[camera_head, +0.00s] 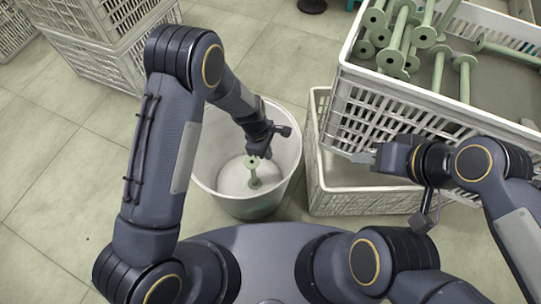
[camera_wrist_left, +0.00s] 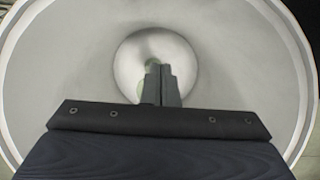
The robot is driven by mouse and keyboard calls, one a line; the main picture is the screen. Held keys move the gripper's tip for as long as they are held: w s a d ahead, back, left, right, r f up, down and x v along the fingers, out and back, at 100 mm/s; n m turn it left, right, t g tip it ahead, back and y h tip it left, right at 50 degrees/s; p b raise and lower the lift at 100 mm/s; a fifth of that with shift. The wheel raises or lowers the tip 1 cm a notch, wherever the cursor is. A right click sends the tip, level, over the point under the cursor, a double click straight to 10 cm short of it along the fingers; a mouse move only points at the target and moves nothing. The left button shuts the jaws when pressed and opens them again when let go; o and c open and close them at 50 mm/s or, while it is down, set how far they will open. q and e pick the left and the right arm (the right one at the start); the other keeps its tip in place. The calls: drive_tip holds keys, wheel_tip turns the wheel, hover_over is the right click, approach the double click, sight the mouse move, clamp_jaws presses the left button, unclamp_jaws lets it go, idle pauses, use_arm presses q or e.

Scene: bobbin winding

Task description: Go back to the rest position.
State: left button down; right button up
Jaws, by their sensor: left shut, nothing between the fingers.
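My left gripper (camera_head: 265,155) is over the mouth of a round white bin (camera_head: 228,198), pointing down into it. In the left wrist view its two fingers (camera_wrist_left: 160,84) are together with nothing between them. A pale green bobbin (camera_head: 254,174) is inside the bin below the gripper, apart from it. In the left wrist view the bobbin (camera_wrist_left: 151,64) is mostly hidden behind the fingers. My right gripper (camera_head: 362,157) is beside the near wall of the upper white crate, its fingers pointing left. I cannot tell whether they are apart or touch the crate.
The upper crate (camera_head: 400,103) holds several green bobbins (camera_head: 398,45) and sits above another white crate (camera_head: 368,202), right of the bin. More crates (camera_head: 105,48) are stacked at the back left. The tiled floor (camera_head: 60,165) at the left is clear.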

use_arm(q)
drive_tip(key=shift+a+r, duration=0.1)
drive_tip(key=shift+r, duration=0.3)
